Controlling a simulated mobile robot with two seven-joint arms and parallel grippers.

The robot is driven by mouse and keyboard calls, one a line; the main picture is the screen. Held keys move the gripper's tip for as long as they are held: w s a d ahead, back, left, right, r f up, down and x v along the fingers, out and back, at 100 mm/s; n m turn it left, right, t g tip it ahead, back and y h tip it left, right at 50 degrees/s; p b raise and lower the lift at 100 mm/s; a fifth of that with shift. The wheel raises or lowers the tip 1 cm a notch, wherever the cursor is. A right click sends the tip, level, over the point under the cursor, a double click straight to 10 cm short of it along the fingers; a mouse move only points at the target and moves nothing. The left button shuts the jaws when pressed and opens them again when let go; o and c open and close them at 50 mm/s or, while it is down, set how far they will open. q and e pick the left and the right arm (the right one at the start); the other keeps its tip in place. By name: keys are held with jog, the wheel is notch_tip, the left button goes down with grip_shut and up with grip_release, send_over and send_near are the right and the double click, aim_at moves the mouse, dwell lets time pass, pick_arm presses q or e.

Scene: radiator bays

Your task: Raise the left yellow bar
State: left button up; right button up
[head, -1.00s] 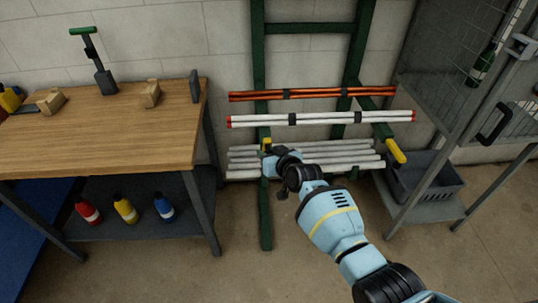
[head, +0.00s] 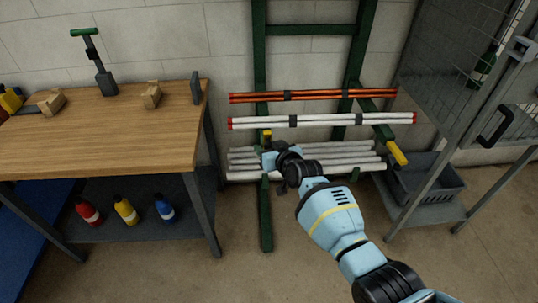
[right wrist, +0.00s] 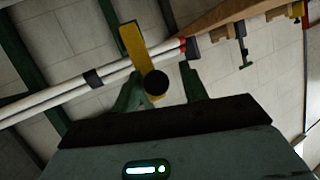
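The left yellow bar (head: 267,133) shows only a short yellow piece in the head view, just above my right gripper (head: 268,160), which hides what lies below it. In the right wrist view the yellow bar (right wrist: 134,46) slants down towards a round black end (right wrist: 157,82). The fingers of my right gripper (right wrist: 161,92) stand apart, one on each side of that end in the picture. I cannot tell whether they touch it. The right yellow bar (head: 397,153) slopes down and forward on the other side of the rack. My left gripper is not in view.
The green rack (head: 259,60) carries orange-red tubes (head: 310,93) and white red-ended tubes (head: 340,118). Several white tubes (head: 335,158) lie lower, behind my gripper. A wooden workbench (head: 110,135) stands left, a wire cage with a grey crate (head: 440,180) right. The floor in front is clear.

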jog(key=shift+s+f, duration=0.15)
jog(key=shift+f, duration=0.3)
jog(key=shift+s+d, duration=0.1)
jog(key=shift+s, duration=0.05)
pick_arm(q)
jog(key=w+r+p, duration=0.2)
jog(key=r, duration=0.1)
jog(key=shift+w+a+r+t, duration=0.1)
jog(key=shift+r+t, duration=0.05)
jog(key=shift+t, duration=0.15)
pick_arm(e)
jog(key=v, duration=0.7)
jog(key=shift+s+d+r, duration=0.15)
jog(key=shift+s+r, duration=0.05)
jog(key=shift+r, duration=0.05)
jog(key=shift+c, duration=0.3)
